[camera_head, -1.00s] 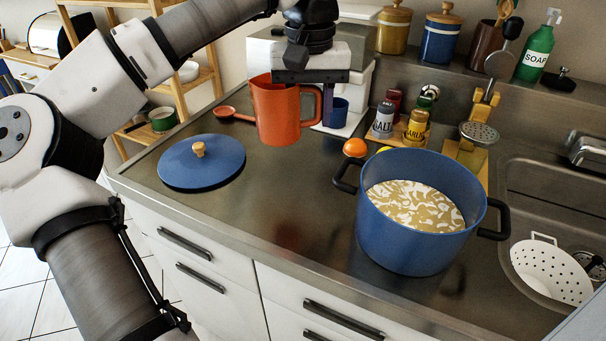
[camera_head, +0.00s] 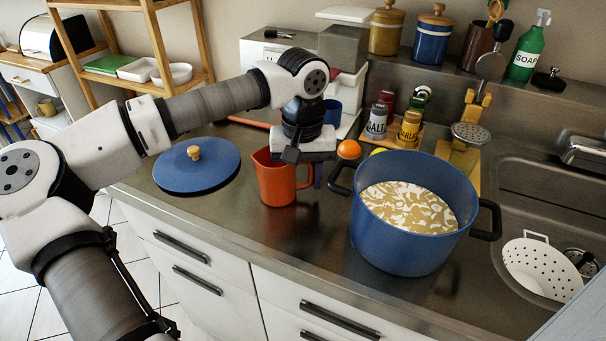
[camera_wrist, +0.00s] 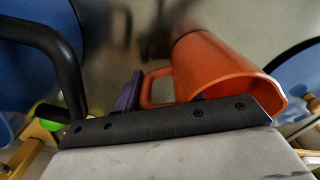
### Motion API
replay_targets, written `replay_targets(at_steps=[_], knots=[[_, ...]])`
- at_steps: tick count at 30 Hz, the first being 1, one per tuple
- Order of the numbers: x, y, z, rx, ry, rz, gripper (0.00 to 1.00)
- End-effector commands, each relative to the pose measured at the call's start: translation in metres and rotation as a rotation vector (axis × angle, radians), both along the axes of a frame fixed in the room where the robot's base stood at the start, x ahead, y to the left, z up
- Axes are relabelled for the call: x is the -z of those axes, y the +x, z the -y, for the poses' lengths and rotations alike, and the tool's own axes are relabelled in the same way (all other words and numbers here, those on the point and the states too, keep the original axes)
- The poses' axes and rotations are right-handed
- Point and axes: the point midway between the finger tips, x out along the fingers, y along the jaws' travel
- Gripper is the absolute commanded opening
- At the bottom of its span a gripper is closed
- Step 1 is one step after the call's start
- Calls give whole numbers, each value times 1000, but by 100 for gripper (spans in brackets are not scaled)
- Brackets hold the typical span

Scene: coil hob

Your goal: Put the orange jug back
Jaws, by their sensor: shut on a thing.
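The orange jug (camera_head: 276,182) is upright at the counter, between the blue lid and the blue pot. Its base is at or very near the counter top; I cannot tell if it touches. My gripper (camera_head: 307,180) is shut on the jug's handle side, at its right. My wrist hides part of the jug's rim and handle. In the wrist view the jug (camera_wrist: 215,70) shows its orange wall, with the handle beside a purple finger (camera_wrist: 130,92).
The blue pot (camera_head: 408,235) with patterned contents stands close at the right. The blue lid (camera_head: 197,168) lies at the left. An orange ball-like thing (camera_head: 348,149) and spice jars (camera_head: 409,128) are behind. The counter between jug and front edge is bare.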

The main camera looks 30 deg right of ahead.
Motion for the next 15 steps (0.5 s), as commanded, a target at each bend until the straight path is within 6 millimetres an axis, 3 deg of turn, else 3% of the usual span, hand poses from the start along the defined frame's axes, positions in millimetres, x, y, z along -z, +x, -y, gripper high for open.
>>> replay_targets(at_steps=[5, 6, 11, 15], knots=[[2, 0, 0, 0, 0, 0, 0], [3, 0, 0, 0, 0, 0, 40], [2, 0, 0, 0, 0, 0, 60], [2, 0, 0, 0, 0, 0, 60]])
